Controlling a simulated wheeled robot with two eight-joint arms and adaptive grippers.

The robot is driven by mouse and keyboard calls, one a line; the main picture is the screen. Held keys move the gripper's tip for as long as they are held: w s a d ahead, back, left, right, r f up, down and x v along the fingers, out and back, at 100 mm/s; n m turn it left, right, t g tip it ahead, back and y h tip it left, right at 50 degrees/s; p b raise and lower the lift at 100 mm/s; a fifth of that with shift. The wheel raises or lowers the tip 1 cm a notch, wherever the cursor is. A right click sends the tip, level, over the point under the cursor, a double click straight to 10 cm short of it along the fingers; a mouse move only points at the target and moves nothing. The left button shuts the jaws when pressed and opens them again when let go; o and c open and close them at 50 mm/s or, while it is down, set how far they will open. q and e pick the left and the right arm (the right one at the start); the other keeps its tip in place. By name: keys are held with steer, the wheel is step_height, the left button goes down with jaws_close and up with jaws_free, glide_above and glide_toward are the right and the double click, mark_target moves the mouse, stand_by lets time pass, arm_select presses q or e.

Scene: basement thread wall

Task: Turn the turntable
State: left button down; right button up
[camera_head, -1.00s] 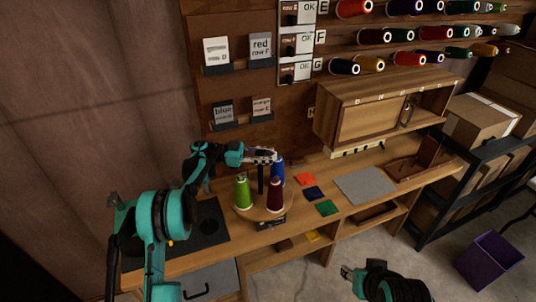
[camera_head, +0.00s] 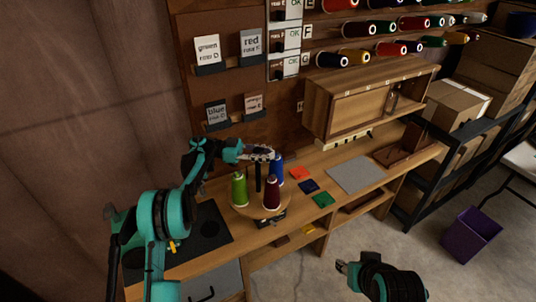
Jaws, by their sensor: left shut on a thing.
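The round wooden turntable (camera_head: 243,210) sits on the bench near its front edge. It carries a green spool (camera_head: 239,189) at the left, a dark red spool (camera_head: 272,195) at the front right and a blue spool (camera_head: 277,173) at the back right. A black upright post (camera_head: 258,178) stands among them. My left gripper (camera_head: 271,155) reaches in over the turntable from the left, shut, with its tips at the top of the blue spool. The exact contact is too small to see. My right gripper (camera_head: 343,267) is low in front of the bench, away from the turntable; its jaw opening is unclear.
Red (camera_head: 299,173), dark blue (camera_head: 309,186) and green (camera_head: 323,200) squares lie right of the turntable, then a grey mat (camera_head: 355,174). A wooden cabinet (camera_head: 355,104) stands behind. A purple bin (camera_head: 470,235) is on the floor at right.

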arm_select(q)
steer(key=c, duration=1.2)
jaws_free()
steer(key=a, duration=0.8)
steer(key=w+a, duration=0.1)
steer(key=a, duration=0.3)
steer(key=shift+c, duration=0.5)
